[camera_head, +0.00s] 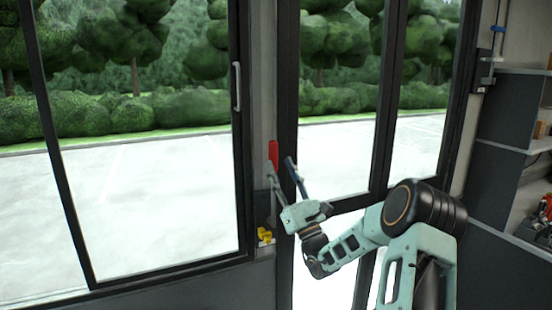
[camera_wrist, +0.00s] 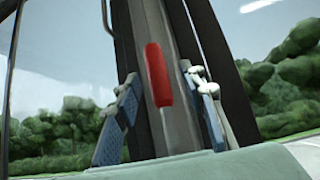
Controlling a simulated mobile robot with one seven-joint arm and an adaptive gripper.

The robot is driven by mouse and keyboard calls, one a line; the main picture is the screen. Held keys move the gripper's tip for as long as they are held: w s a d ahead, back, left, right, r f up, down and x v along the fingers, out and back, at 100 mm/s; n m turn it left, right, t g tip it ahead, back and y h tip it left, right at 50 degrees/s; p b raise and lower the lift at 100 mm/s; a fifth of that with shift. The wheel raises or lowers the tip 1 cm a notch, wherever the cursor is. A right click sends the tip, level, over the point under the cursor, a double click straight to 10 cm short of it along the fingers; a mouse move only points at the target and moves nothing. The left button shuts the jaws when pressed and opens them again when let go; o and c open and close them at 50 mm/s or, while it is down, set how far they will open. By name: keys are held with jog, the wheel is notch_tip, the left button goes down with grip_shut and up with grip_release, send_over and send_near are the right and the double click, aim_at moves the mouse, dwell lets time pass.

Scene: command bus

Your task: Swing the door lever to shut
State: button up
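The wrist view shows the blue-padded fingers (camera_wrist: 162,88) spread on both sides of the grip, with gaps left and right. Whether the grip lies fully between the fingers in depth, I cannot tell. The lever's lower part is partly hidden by my gripper.
A yellow fitting (camera_head: 264,235) sits low on the post. The glass door (camera_head: 384,100) with dark frames is behind my arm. The side window (camera_head: 150,190) has a pale handle (camera_head: 236,87). Dark shelving (camera_head: 515,110) stands at the right.

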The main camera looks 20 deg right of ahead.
jog(key=v, duration=0.7)
